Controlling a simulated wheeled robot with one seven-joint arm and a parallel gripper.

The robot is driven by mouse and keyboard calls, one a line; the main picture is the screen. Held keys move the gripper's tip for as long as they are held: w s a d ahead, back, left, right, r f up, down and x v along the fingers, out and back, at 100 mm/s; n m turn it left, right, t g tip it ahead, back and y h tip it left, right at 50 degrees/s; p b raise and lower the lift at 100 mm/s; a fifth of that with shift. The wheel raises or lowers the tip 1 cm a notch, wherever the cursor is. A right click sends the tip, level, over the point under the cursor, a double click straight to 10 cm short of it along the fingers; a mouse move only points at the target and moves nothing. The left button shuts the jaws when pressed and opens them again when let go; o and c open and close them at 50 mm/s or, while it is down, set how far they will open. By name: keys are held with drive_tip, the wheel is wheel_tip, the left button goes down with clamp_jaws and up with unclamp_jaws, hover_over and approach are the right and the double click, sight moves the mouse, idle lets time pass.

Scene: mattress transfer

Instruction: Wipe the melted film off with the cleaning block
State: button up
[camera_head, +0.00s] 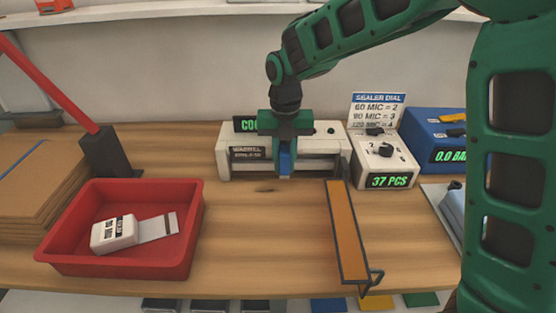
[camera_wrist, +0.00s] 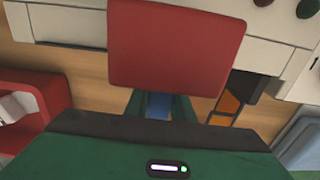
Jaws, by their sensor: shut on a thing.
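My gripper (camera_head: 285,150) points down at the front middle of the white sealer (camera_head: 235,165). It is shut on a narrow blue piece (camera_head: 285,163), which looks like the cleaning block and also shows between the fingers in the wrist view (camera_wrist: 158,104). I cannot tell whether the piece touches the sealer's dark bar. In the wrist view a flat red slab (camera_wrist: 177,45) spans the space beyond the fingers and covers part of the sealer; whether it joins the held piece is unclear. The sealer's green display is partly hidden by my gripper. I cannot make out any melted film.
A red tub (camera_head: 75,262) with a white tool (camera_head: 115,233) stands at front left, beside brown sheets (camera_head: 30,185) and a red lever (camera_head: 50,82). An orange, dark-edged strip (camera_head: 346,230) lies right of centre. A dial box (camera_head: 385,165) reads 37 PCS; a blue box (camera_head: 435,140) stands behind.

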sight(256, 191)
drive_tip(key=shift+f, duration=2.75)
drive_tip(key=shift+f, duration=0.95)
drive_tip(key=shift+a+r, duration=0.15)
drive_tip(key=shift+a, duration=2.6)
drive_tip(key=shift+w+a, duration=0.15)
drive_tip(key=shift+a, duration=1.1)
